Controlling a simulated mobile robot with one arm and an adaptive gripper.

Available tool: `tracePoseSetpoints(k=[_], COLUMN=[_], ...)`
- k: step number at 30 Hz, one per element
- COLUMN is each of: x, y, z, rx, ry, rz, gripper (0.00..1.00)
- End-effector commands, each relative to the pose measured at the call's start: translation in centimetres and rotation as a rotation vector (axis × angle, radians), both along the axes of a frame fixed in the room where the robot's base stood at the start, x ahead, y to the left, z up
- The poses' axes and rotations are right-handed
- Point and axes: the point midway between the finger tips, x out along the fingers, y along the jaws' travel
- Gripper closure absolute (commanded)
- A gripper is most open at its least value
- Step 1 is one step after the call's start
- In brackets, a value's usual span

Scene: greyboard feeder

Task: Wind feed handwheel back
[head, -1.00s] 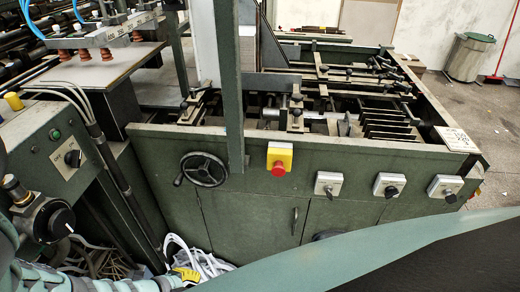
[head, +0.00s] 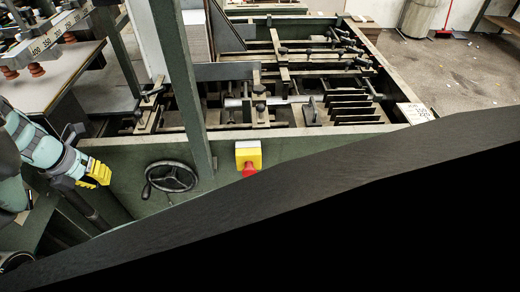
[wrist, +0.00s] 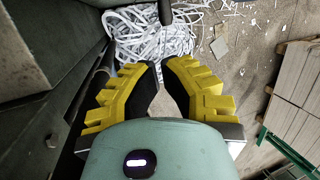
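The feed handwheel (head: 171,178) is a dark spoked wheel on the green front panel, left of the yellow box with the red button. Its crank knob (head: 146,192) sits at the wheel's lower left. My gripper (head: 101,172), with yellow fingers, is left of the wheel and apart from it in the head view. In the wrist view my gripper (wrist: 160,66) is open, with nothing between its fingers. A dark rod end (wrist: 165,12) shows beyond the fingertips at the top of that view; I cannot tell whether it is the crank knob.
A red stop button (head: 249,169) on a yellow box (head: 247,153) is right of the wheel. A green upright post (head: 187,80) stands near the wheel. White paper strips (wrist: 155,40) lie on the floor. A dark surface fills the lower right of the head view.

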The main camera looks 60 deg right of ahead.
Motion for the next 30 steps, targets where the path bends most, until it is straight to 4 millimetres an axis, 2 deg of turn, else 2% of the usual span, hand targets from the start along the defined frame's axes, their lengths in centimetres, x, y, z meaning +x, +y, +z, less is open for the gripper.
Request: tracePoseSetpoints(k=[1, 12, 30], x=[-0.2, -1.0, -1.4], y=[-0.4, -2.4, -4.0], z=[-1.2, -7.0, -11.3], rx=[0.0, -0.001, -0.002], ry=[0.003, 0.005, 0.004], rz=[-0.005, -0.004, -0.001], gripper=[1.0, 1.0, 1.0])
